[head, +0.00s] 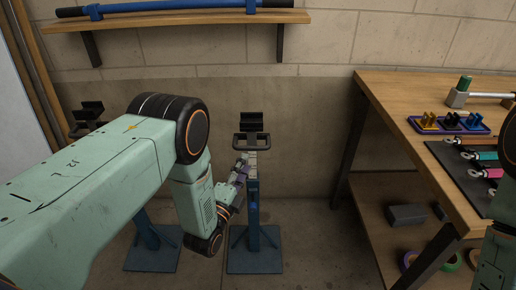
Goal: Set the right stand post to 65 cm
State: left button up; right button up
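The right stand (255,205) is a blue post on a flat blue base plate, with a black cradle (251,123) on top. It stands upright on the floor near the wall. My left gripper (245,170) is at the upper part of this post, just below the cradle, and covers part of it. Its fingers are small and overlap the post, so I cannot tell whether they grip it. No height marking can be read. A second stand (152,255) is to the left, mostly hidden behind my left arm. My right gripper is out of view.
A wooden workbench (400,95) stands at the right, with a tray of clips (448,123) and tools on a dark mat (465,170). Its lower shelf holds a grey block (407,215). A wall shelf (180,20) carries a blue tube (160,6). Floor right of the stand is clear.

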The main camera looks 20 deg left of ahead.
aim_at(252, 148)
pick_arm(q)
jog(key=shift+m, duration=0.4)
jog(key=w, duration=0.2)
jog(key=w+r+b, duration=0.1)
jog(key=w, duration=0.2)
jog(key=w+b, duration=0.1)
jog(key=w, duration=0.1)
jog(key=shift+w+d+r, duration=0.25)
jog(key=shift+w, duration=0.05)
grip_shut()
